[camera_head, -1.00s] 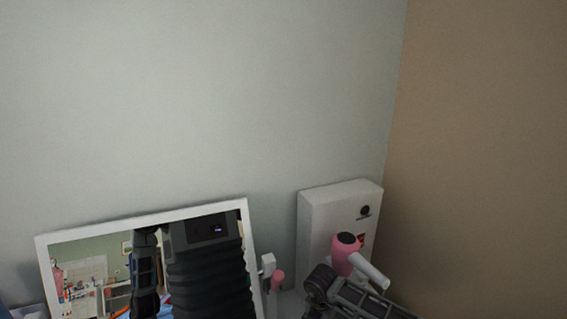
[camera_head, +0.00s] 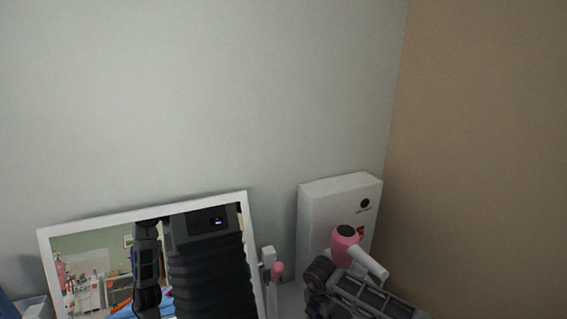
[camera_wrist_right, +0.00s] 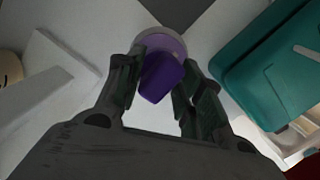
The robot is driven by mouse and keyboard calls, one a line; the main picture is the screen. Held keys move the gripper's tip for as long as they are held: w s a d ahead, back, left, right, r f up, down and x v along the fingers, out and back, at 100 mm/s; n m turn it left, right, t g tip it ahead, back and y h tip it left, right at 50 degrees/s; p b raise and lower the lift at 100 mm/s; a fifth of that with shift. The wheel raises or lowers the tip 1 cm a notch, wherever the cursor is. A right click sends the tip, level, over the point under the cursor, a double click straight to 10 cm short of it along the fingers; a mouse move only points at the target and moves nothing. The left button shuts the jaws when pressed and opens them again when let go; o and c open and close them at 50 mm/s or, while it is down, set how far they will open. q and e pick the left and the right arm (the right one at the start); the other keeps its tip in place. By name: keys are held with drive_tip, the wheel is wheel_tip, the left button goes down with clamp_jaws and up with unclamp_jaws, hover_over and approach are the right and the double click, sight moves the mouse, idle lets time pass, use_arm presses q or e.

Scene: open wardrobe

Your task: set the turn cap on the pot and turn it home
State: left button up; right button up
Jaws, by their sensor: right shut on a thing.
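In the right wrist view my right gripper (camera_wrist_right: 160,80) is shut on a purple piece, which I take to be the turn cap (camera_wrist_right: 161,78). Just beyond it is a round purple shape with a pale rim (camera_wrist_right: 165,44), probably the pot. The cap overlaps it in this view, and I cannot tell whether the two touch or are seated. In the head view part of my dark right arm shows at the bottom right; the cap and pot cannot be made out there. My left gripper is not in view.
In the head view a white-framed mirror (camera_head: 250,240) leans at the wall, with a white box (camera_head: 325,215) and pink hair dryer (camera_head: 343,250) near my right arm. In the right wrist view a teal case (camera_wrist_right: 265,70) lies right and a white panel (camera_wrist_right: 50,75) left.

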drive_tip(key=m, duration=0.4)
drive_tip(key=shift+p, duration=0.4)
clamp_jaws()
drive_tip(key=m+g+p, duration=0.1)
drive_tip(key=m, duration=0.3)
drive_tip(key=shift+s+f+m+h, duration=0.1)
drive_tip(key=shift+m+h, duration=0.2)
drive_tip(key=m+p, duration=0.1)
drive_tip(key=m, duration=0.2)
drive_tip(key=shift+f+m, duration=0.1)
drive_tip(key=shift+m, duration=0.3)
drive_tip(key=shift+s+d+f+m+g+p, duration=0.1)
drive_tip(key=shift+m+g+p, duration=0.25)
drive_tip(key=shift+m, duration=0.75)
drive_tip(key=shift+f+m+g+p, duration=0.15)
drive_tip(key=shift+m+p, duration=0.3)
drive_tip(key=shift+m, duration=0.65)
drive_tip(key=shift+r, duration=0.1)
drive_tip(key=o, duration=1)
unclamp_jaws()
drive_tip(key=shift+s+r, duration=0.1)
drive_tip(key=shift+s, duration=0.05)
drive_tip(key=shift+w+r, duration=0.1)
drive_tip(key=shift+w, duration=0.15)
